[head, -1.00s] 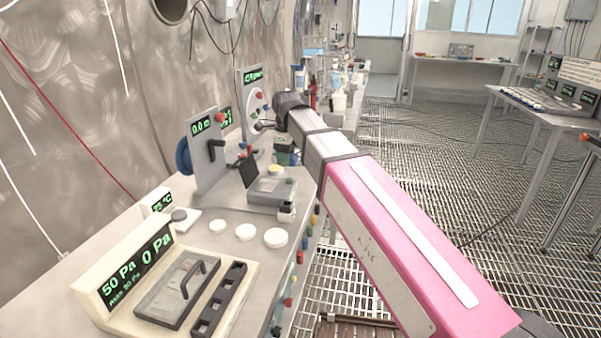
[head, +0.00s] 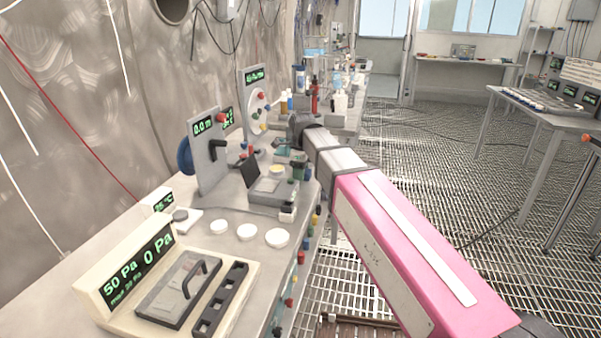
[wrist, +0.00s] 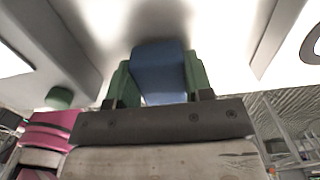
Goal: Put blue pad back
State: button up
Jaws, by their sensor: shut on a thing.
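The blue pad (wrist: 158,72) is between the two green fingers of my gripper (wrist: 160,80) in the wrist view. The fingers are closed on its sides. In the head view my gripper (head: 298,166) points down over the bench's right edge, beyond the grey tray-like device. The pad cannot be made out clearly there. A pale surface lies beyond the pad in the wrist view, and I cannot tell whether the pad touches anything.
The bench (head: 225,270) carries a cream pressure device (head: 145,285), several white discs (head: 246,232), an upright 0.0 panel (head: 207,155) and a round dial panel (head: 257,105). Bottles (head: 314,97) stand farther back.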

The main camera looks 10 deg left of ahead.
jog(key=o, duration=1.1)
jog(key=shift+f, duration=0.1)
jog(key=shift+o, duration=0.2)
notch_tip(320, 180, up, 12)
jog(key=shift+d, duration=0.2)
